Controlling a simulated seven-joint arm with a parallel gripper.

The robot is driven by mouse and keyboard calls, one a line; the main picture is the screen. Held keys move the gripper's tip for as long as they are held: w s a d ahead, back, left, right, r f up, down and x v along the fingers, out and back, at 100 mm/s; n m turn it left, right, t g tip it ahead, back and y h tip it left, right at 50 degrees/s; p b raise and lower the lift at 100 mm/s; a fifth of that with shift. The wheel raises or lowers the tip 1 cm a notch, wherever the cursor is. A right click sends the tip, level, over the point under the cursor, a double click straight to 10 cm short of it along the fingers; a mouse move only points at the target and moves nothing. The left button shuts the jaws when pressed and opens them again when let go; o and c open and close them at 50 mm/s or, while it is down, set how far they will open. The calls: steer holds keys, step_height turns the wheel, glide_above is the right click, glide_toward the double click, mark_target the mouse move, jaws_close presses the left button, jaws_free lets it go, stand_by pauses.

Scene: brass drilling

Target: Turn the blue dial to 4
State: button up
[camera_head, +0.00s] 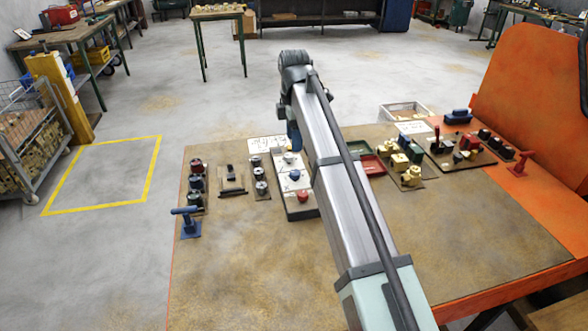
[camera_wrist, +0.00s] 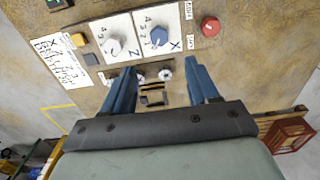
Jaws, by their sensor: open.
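The blue dial (camera_wrist: 159,36) sits on a white plate marked with an X and the digits 1 to 4 in the wrist view. My gripper (camera_wrist: 158,69) is open and empty. Its blue fingers are apart from the blue dial. In the head view my arm hides most of the gripper.
A handwritten white sheet (camera_wrist: 61,62) lies beside the panel. Grey round knobs (camera_head: 261,187), dark red and black knobs (camera_head: 196,181) and a blue handle (camera_head: 188,224) stand left of the panel. Brass fittings (camera_head: 407,165) are to the right. The front of the table (camera_head: 235,280) is clear.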

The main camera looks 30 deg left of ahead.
mark_target(294, 172)
step_height(294, 172, down, 12)
steer(key=shift+r, duration=0.15)
stand_by(0.3)
steer(key=c, duration=1)
